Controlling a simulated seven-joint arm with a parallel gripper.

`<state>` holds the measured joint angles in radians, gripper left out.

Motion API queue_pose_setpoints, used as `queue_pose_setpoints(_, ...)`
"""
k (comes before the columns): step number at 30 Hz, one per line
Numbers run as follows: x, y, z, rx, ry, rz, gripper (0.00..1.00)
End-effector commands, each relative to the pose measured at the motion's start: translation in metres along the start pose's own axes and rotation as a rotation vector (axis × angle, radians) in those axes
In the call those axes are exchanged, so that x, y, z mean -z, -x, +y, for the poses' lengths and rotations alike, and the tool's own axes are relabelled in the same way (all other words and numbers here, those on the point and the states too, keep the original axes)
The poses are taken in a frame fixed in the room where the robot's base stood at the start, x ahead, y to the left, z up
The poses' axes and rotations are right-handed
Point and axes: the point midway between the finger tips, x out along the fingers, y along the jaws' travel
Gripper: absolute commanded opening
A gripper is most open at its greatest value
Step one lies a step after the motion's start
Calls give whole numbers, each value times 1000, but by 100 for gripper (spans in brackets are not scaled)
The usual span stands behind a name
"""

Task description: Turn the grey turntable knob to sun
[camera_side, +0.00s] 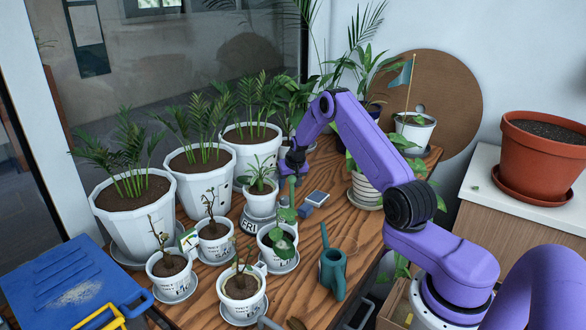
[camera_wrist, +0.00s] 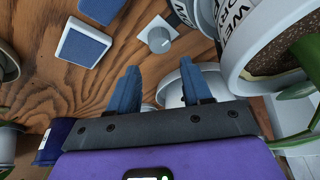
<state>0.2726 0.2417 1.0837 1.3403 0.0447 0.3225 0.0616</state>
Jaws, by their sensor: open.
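The grey turntable knob (camera_wrist: 159,40) is a round dial on a pale square plate, with dark lettering beside it, in the wrist view. Its setting is too small to read. My gripper (camera_wrist: 160,82) is open and empty, its two blue fingers apart, with the knob beyond the fingertips and not between them. In the side view my gripper (camera_side: 291,183) hangs just right of a white pot with a small plant (camera_side: 260,197). That pot stands on a lettered turntable base (camera_side: 250,226). I cannot make out the knob in the side view.
A white pot lettered WET and DRY (camera_wrist: 232,50) stands close on the right. Several white plant pots (camera_side: 215,240) crowd the wooden table, and a green watering can (camera_side: 332,270) stands at the front. Bare wood (camera_side: 345,235) is free nearby.

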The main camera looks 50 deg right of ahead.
Motion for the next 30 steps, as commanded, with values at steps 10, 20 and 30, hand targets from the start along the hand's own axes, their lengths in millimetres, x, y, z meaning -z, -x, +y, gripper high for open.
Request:
queue_pose_setpoints(10,0,58,0,0,-1,2,49)
queue_pose_setpoints(20,0,82,0,0,-1,0,49)
queue_pose_setpoints(30,0,83,-1,0,1,-1,49)
